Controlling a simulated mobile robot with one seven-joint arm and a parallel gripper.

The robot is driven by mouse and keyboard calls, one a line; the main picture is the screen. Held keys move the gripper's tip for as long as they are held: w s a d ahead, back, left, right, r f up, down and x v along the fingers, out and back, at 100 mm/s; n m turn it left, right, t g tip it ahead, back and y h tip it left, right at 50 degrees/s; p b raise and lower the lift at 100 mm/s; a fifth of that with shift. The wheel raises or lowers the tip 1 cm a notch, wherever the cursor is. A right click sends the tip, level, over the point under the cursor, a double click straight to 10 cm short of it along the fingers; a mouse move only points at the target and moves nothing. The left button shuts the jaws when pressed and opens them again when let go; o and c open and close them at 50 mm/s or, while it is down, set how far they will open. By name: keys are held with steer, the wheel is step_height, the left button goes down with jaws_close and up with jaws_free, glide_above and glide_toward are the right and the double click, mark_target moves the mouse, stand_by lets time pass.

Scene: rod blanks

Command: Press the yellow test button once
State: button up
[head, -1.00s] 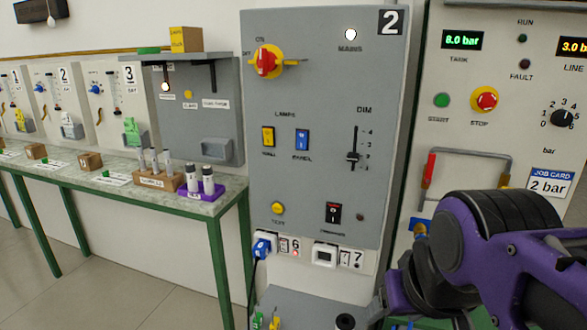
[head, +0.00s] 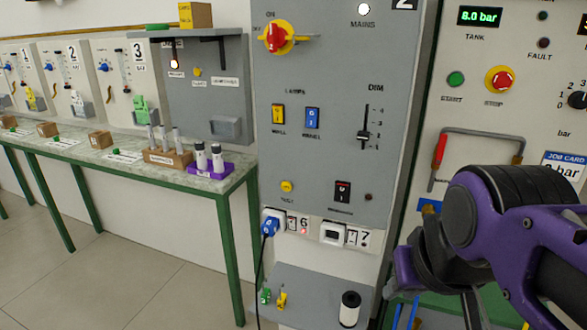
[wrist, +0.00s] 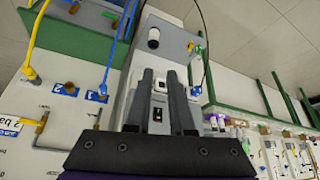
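The yellow test button (head: 287,186) is a small round knob low on the left of the grey panel (head: 340,65), above the socket strip. It stands clear of my arm in the head view; I cannot make it out in the wrist view. My gripper (wrist: 161,75) shows two dark fingers apart with nothing between them, so it is open and empty. In the head view my purple and black arm is at the lower right, right of the button; the fingertips cannot be made out.
A grey shelf (head: 315,290) juts out below, with a black-and-white cylinder (head: 349,308). A green-legged bench (head: 200,183) stands left.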

jaws_close()
stand_by(1.3)
